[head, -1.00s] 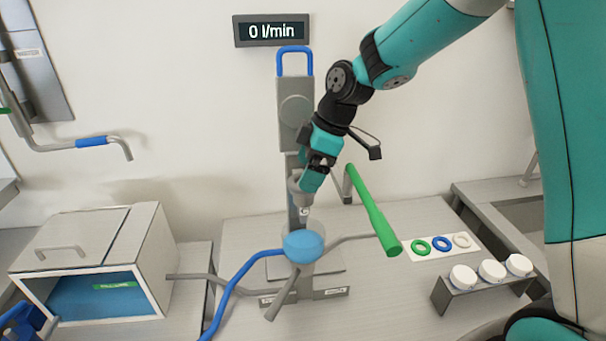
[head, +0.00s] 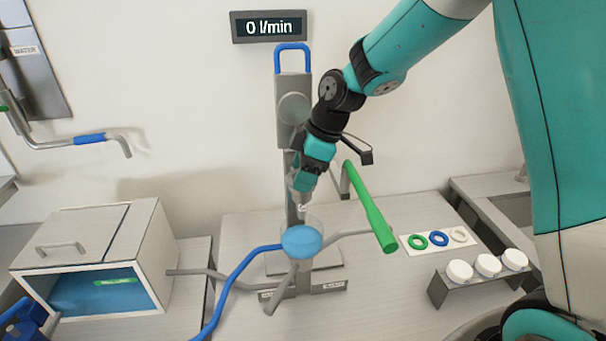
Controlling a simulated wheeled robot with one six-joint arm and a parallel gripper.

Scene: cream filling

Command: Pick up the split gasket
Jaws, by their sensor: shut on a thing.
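My gripper (head: 304,196) points down at the front of the grey filling machine (head: 293,94), just above the blue-filled clear bowl (head: 301,240). It is shut on a small pale part at its tips; the part is too small to identify for certain as the split gasket. Three rings lie on a white card on the right of the bench: a green ring (head: 417,240), a blue ring (head: 438,238) and a white ring (head: 458,234). I cannot see a split in any of them from here.
A green handle (head: 370,208) slants beside my gripper on the right. Blue (head: 231,288) and grey pipes spread from the bowl. White round caps (head: 487,264) stand on a small rack at the right. A box with a blue interior (head: 85,292) is at the left.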

